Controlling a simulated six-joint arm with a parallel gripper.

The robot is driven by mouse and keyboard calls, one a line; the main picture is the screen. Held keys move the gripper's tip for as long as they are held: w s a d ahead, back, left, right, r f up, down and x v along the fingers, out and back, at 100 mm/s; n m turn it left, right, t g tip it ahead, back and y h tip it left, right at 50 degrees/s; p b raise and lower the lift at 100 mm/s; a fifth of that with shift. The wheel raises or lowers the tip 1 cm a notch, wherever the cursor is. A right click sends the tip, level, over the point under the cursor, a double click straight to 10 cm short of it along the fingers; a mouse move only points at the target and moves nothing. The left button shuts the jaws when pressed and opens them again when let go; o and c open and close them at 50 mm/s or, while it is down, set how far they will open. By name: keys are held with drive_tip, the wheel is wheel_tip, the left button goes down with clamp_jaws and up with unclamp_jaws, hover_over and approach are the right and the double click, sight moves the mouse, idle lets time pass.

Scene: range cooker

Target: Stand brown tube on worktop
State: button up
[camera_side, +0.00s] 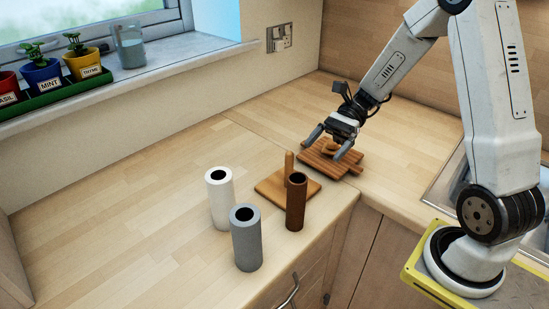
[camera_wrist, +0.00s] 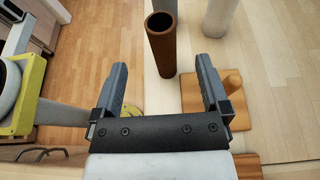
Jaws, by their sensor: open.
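The brown tube (camera_side: 296,203) stands upright on the worktop (camera_side: 125,235), close to its front edge and just in front of a wooden peg stand (camera_side: 266,191). In the wrist view the brown tube (camera_wrist: 161,47) shows its open top, beyond my fingertips, with the peg stand (camera_wrist: 194,97) to its right. My gripper (camera_side: 329,142) is open and empty, above a wooden board at the back right of the tube. In the wrist view my gripper (camera_wrist: 160,72) has its two fingers wide apart, with nothing between them.
A white tube (camera_side: 220,200) and a grey tube (camera_side: 246,240) stand upright left of the brown tube. Dark wooden boards (camera_side: 345,170) lie below my gripper. A sink (camera_side: 445,185) is at the right. The left worktop is clear.

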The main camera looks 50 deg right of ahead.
sight(297, 182)
drive_tip(key=s+a+f+n+t+h, duration=0.1)
drive_tip(key=s+f+n+h, duration=0.1)
drive_tip(key=n+h, duration=0.5)
drive_tip(key=s+a+f+n+t+h, duration=0.1)
drive_tip(key=s+a+f+n+h, duration=0.1)
drive_tip(key=n+h, duration=0.5)
drive_tip(key=f+n, duration=0.1)
drive_tip(key=n, duration=0.3)
drive_tip(key=shift+s+a+f+t, duration=0.3)
drive_tip(key=shift+s+f, duration=0.1)
